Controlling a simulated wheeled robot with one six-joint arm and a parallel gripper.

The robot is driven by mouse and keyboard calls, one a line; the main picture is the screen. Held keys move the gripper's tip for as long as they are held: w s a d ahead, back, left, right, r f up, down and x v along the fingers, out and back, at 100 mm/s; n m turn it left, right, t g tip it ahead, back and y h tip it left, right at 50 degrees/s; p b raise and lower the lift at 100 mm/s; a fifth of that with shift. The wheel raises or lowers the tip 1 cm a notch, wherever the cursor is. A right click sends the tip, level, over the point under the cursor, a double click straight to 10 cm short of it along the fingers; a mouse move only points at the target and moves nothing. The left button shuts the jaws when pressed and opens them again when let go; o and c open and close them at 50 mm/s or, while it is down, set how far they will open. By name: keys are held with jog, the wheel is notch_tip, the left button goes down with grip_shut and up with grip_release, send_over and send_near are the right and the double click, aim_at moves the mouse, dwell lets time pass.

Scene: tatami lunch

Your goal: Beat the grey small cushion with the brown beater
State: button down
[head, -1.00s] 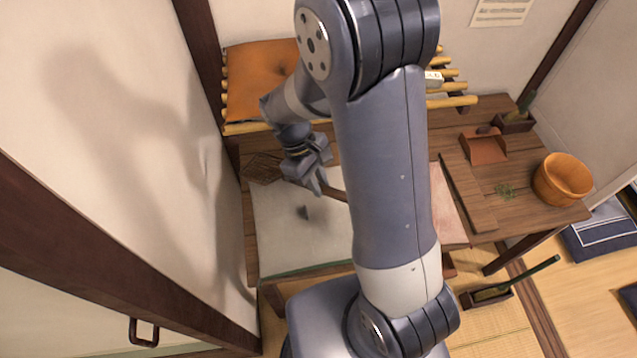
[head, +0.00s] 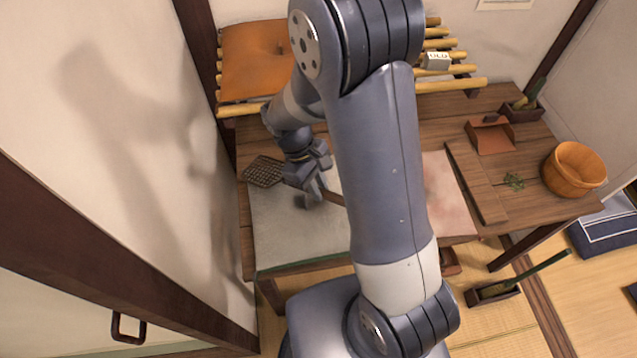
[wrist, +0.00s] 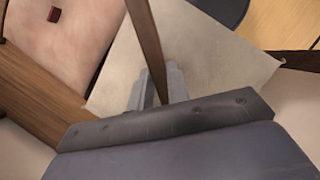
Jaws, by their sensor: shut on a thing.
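The brown beater has a woven head (head: 262,171) at the left of the head view and a thin brown handle (head: 336,198). My gripper (head: 313,196) is shut on the handle, which runs between its fingers in the wrist view (wrist: 155,92). The pale grey cushion (head: 290,238) lies flat on the wooden table, below my gripper. The woven head is at the cushion's far left edge; I cannot tell whether it touches. A pale surface (wrist: 220,60), seemingly the grey cushion, lies under the fingers in the wrist view. My arm hides the middle of the table.
A pinkish cushion (head: 442,195) lies right of my arm. A board (head: 476,182), dustpan (head: 490,136) and wooden tub (head: 575,170) stand farther right. An orange cushion (head: 255,60) rests on the slatted rack behind. A wall closes off the left side.

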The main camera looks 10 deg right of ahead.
notch_tip(320, 180, up, 9)
jog(key=p, duration=0.6)
